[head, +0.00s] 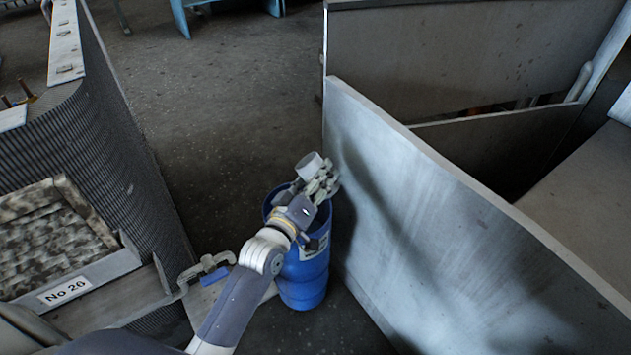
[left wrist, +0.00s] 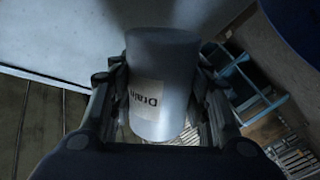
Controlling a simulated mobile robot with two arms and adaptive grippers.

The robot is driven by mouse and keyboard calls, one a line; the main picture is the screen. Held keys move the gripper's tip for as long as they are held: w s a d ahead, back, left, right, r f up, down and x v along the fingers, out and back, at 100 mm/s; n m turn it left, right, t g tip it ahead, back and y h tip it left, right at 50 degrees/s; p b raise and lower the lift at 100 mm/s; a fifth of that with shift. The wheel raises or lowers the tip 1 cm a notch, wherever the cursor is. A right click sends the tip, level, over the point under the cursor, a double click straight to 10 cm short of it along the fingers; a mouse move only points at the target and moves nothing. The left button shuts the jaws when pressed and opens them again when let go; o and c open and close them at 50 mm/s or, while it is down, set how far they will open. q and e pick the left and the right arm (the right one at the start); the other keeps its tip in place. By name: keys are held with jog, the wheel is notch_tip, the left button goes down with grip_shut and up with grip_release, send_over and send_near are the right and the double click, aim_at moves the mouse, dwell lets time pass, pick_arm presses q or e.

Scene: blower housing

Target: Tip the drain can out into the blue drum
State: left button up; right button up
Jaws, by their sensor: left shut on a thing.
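The drain can (head: 308,167) is a small pale grey cylinder. It is held above the far rim of the blue drum (head: 304,278). My left gripper (head: 324,182) is shut on the can, with fingers on both sides of it. The left wrist view shows the can (left wrist: 172,75) between the fingers, with a white label reading "Drain" that appears turned over. I cannot tell how far the can is tilted or whether anything is in it. The drum stands upright on the floor, and my arm hides much of its mouth. My right gripper is out of view.
A grey metal panel (head: 450,220) stands close to the right of the drum. A ribbed housing with a "No 26" plate (head: 65,290) is at left. A pipe fitting with a blue handle (head: 214,276) is left of the drum.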

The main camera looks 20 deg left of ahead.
pick_arm(q)
jog(key=r+m, duration=0.1)
jog(key=m, duration=0.1)
jog(key=d+r+m+p, duration=0.1)
jog(key=shift+s+d+m, duration=0.1)
jog(key=shift+d+m, duration=0.05)
jog(key=shift+m, duration=0.25)
jog(key=shift+d+r+m+p, duration=0.1)
jog(key=shift+d+m+p, duration=0.25)
jog(key=shift+m+p, duration=0.45)
jog(key=shift+s+d+r+m+p, duration=0.1)
jog(key=shift+d+r+m+p, duration=0.15)
jog(key=shift+m+p, duration=0.4)
jog(key=shift+d+r+m+p, duration=0.15)
jog(key=shift+d+m+p, duration=0.2)
jog(key=shift+m, duration=0.4)
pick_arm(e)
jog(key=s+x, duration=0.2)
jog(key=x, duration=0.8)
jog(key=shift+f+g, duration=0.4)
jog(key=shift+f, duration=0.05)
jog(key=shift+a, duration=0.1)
